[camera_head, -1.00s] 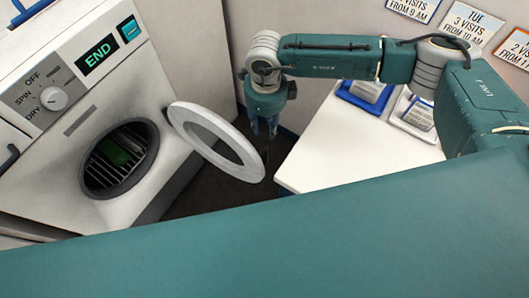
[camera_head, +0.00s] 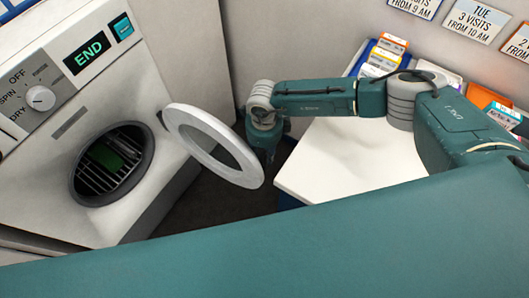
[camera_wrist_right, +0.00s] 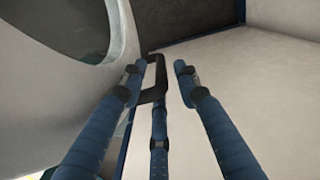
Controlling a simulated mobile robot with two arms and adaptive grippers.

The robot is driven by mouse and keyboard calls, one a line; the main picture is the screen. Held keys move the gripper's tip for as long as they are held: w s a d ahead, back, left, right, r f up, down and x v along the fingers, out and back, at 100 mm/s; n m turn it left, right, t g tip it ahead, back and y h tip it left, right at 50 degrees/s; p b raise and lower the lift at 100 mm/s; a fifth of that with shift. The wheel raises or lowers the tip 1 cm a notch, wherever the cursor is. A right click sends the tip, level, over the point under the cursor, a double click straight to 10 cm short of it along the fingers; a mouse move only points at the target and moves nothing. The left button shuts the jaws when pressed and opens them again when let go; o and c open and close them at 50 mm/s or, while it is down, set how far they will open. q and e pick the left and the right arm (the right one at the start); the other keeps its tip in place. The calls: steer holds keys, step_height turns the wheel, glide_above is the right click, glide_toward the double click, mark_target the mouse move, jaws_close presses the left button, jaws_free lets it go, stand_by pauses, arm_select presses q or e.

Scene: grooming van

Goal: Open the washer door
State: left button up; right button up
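The white front-loading washer (camera_head: 60,130) stands at the left in the head view. Its round door (camera_head: 190,125), a white ring with a clear middle, stands swung out to the right, and the dark drum opening (camera_head: 112,165) shows. My right gripper (camera_head: 268,158) points down just beyond the door's free edge, partly hidden by it. In the right wrist view, the gripper's blue fingers (camera_wrist_right: 157,75) are apart. A dark bracket-shaped handle (camera_wrist_right: 152,82) shows between them, with the door (camera_wrist_right: 35,70) to the left; contact cannot be told. My left gripper is not in view.
A white tabletop (camera_head: 345,160) lies right of the door, below my right arm. Colourful card holders (camera_head: 380,58) stand at its back. Dark floor (camera_head: 215,205) shows between washer and table. Signs (camera_head: 475,18) hang on the wall.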

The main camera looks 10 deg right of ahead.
steer(key=shift+f, duration=0.6)
jaws_close()
steer(key=shift+w+d, duration=0.1)
steer(key=shift+d, duration=0.1)
